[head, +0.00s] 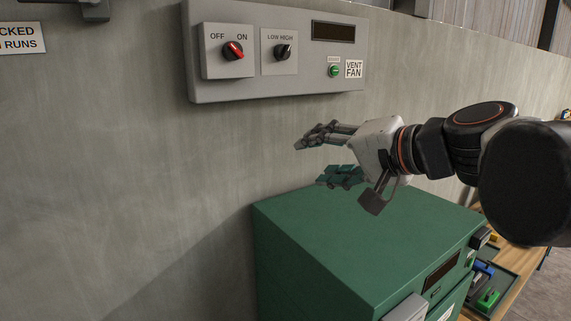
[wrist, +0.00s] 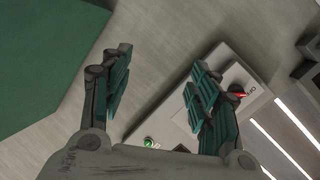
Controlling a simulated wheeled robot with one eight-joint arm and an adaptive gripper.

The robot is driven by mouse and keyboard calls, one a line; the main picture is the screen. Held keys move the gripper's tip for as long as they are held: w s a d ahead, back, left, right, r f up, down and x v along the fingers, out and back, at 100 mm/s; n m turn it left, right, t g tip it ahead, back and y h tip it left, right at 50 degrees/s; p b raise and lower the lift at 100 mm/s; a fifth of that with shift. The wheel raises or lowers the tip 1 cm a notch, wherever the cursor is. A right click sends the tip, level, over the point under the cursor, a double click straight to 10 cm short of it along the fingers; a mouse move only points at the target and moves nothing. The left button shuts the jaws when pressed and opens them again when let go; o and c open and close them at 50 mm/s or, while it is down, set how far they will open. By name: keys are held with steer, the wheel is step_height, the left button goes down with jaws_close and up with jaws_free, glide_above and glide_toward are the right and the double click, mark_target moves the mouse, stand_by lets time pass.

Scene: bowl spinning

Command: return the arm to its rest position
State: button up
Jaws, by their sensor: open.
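My gripper (head: 322,160) is open and empty, held out to the left in front of the wall, above the green cabinet and below the control panel. Its two fingers also show spread apart in the wrist view (wrist: 160,95), with nothing between them but the wall. My arm (head: 455,140) reaches in from the right side of the head view. The grey control panel (head: 290,90) is on the wall, with a red OFF/ON knob (head: 234,50) turned toward ON, a black LOW/HIGH knob (head: 284,52) and a lit green lamp (head: 335,71). The gripper is apart from the panel.
The green cabinet (head: 330,245) stands directly below my gripper. To its right, a wooden bench (head: 518,262) holds a tray with a green item (head: 488,298) and a blue one. A sign (head: 22,38) hangs at the upper left. The wall area at left is clear.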

steer(key=s+d+f+n+g+h, duration=0.1)
steer(key=s+d+f+n+h, duration=0.3)
steer(key=f, duration=0.6)
steer(key=s+d+f+m+g+h, duration=0.1)
steer(key=s+d+f+g+h, duration=0.1)
steer(key=s+d+f, duration=0.55)
steer(key=s+d+f+n+g+h, duration=0.1)
steer(key=s+d+f+n+h, duration=0.2)
steer(key=f, duration=0.8)
step_height(320, 180, down, 32)
steer(key=a+b, duration=0.1)
steer(key=b, duration=3.1)
steer(key=shift+s+m, duration=0.2)
steer(key=shift+m, duration=0.2)
steer(key=shift+r, duration=0.15)
